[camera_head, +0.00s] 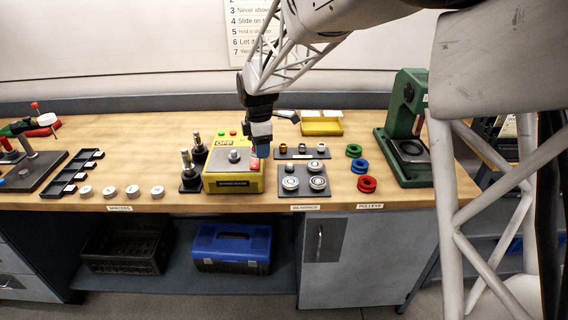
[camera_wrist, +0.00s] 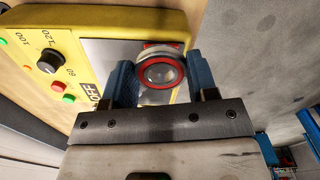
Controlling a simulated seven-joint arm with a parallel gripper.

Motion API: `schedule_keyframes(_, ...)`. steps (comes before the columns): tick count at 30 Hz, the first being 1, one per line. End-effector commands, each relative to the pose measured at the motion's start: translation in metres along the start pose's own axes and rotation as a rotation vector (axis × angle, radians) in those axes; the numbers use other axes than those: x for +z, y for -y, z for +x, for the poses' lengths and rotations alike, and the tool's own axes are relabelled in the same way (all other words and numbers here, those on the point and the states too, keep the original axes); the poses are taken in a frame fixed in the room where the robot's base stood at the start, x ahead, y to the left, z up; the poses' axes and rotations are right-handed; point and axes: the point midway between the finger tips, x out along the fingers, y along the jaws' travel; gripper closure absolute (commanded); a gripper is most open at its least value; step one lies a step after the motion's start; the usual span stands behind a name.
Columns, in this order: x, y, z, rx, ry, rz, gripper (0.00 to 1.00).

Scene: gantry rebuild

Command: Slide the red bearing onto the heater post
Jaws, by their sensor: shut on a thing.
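My gripper (camera_head: 261,150) hangs at the right side of the yellow heater box (camera_head: 232,184). The grey heater post (camera_head: 235,156) stands up from the box's top, left of my fingers. In the wrist view, my gripper's blue fingers (camera_wrist: 160,78) are shut on the red bearing (camera_wrist: 142,77), a metal ring with a red band. The bearing lies in front of the heater's grey top plate in that view. I cannot make out the post in the wrist view, and the bearing's underside is hidden.
Two dark stands with posts (camera_head: 190,172) are close left of the heater. A dark plate (camera_head: 304,202) with several bearings lies to the right, with a tray of small parts behind it. Coloured pulleys (camera_head: 366,184) and a green press (camera_head: 408,130) stand farther right.

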Motion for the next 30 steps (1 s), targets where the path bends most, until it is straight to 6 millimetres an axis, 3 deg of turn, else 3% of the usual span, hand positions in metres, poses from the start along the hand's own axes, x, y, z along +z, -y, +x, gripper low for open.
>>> schedule_keyframes(6, -0.045, -0.036, -0.023, 0.000, 0.000, -0.003, 0.73)
schedule_keyframes(12, -0.066, -0.051, -0.034, 0.000, 0.000, -0.001, 0.73)
schedule_keyframes(30, -0.070, -0.054, -0.036, 0.000, 0.000, 0.000, 0.73)
